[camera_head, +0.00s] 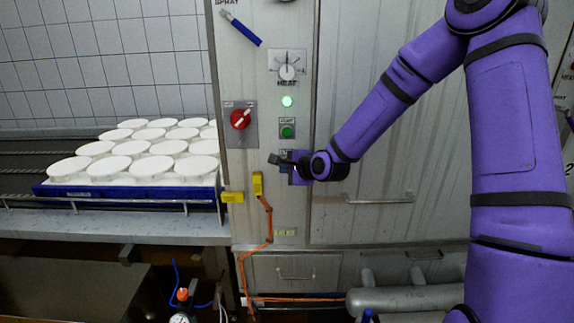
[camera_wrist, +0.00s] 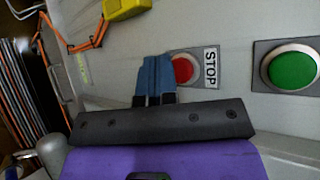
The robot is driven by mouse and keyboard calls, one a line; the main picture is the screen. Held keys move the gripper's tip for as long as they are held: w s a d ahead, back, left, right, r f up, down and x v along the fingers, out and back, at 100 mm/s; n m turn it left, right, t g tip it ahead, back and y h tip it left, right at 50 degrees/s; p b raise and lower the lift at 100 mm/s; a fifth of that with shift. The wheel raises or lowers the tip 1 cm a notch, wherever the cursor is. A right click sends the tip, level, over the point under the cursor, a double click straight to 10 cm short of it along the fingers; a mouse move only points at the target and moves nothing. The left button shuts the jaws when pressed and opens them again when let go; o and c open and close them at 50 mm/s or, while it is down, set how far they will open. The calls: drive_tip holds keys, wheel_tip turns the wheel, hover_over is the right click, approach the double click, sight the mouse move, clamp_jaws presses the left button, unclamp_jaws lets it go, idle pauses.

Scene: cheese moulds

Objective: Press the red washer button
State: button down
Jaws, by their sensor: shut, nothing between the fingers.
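The red button (camera_wrist: 182,69) sits on the metal panel beside a white STOP label (camera_wrist: 210,68). In the wrist view the blue fingers of my gripper (camera_wrist: 155,62) are closed together and cover part of the button's left side. I cannot tell whether the fingertips touch the button. In the head view my gripper (camera_head: 274,160) is at the washer's panel, below the green button (camera_head: 287,132), and hides the red button there. The green button also shows in the wrist view (camera_wrist: 292,69), to the right of the STOP label.
A red rotary switch (camera_head: 241,119) is left of the green button. Yellow connectors (camera_head: 257,184) with an orange cable are below left. A blue tray (camera_head: 130,194) of white moulds stands left.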

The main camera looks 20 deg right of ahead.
drive_tip(key=shift+w, duration=0.1)
drive_tip(key=shift+w+d, duration=0.1)
drive_tip(key=shift+w, duration=0.2)
drive_tip(key=shift+w+d, duration=0.15)
drive_tip(key=shift+w, duration=0.35)
idle(0.8)
drive_tip(key=shift+s, duration=0.1)
drive_tip(key=shift+s+a, duration=0.25)
drive_tip(key=shift+s, duration=0.55)
drive_tip(key=shift+s+a, duration=0.25)
drive_tip(key=shift+s, duration=0.55)
drive_tip(key=shift+s+a, duration=0.3)
drive_tip(key=shift+s, duration=0.5)
drive_tip(key=shift+s+a, duration=0.25)
drive_tip(key=shift+s, duration=0.55)
